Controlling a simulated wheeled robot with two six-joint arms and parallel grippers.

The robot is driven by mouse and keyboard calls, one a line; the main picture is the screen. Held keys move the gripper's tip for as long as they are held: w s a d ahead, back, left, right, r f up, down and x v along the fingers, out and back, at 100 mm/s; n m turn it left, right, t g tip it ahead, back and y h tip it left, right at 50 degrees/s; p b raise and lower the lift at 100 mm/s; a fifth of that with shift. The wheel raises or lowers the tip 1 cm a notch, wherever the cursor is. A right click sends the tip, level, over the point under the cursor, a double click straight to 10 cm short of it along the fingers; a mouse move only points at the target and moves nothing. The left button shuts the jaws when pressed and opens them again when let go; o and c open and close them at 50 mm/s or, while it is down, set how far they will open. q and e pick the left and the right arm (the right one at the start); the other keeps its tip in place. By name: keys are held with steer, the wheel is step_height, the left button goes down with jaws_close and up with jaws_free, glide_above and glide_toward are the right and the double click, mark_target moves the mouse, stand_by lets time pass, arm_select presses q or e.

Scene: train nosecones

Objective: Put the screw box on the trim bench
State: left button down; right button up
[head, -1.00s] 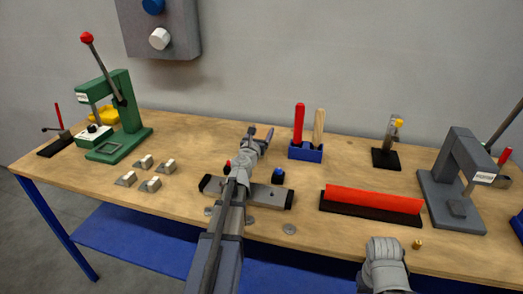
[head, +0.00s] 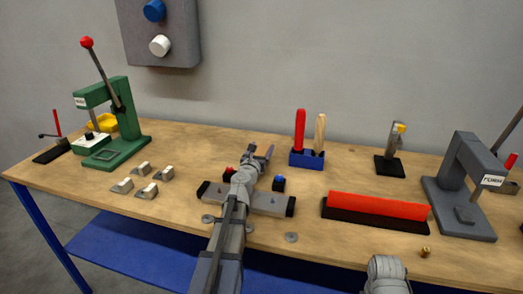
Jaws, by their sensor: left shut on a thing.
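My left gripper (head: 259,153) is over the middle of the wooden bench (head: 190,222), near a grey bar with dark ends. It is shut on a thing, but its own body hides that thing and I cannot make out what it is. I cannot pick out a screw box with certainty anywhere in view. No label shows whether this bench is the trim bench. Of my right arm only a grey rounded part shows at the bottom edge, and its gripper is out of view.
A green press (head: 124,118) stands at the left and a grey press (head: 461,190) labelled FORM at the right. A blue holder (head: 307,159) with two handles stands at the back. A red strip (head: 378,206) lies right of centre. Several small metal blocks (head: 142,169) lie left.

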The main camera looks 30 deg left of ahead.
arm_select(q)
jaws_free()
steer(key=shift+r+p, duration=0.2)
steer(key=shift+p, duration=0.1)
steer(key=v, duration=1.2)
steer(key=shift+f, duration=0.15)
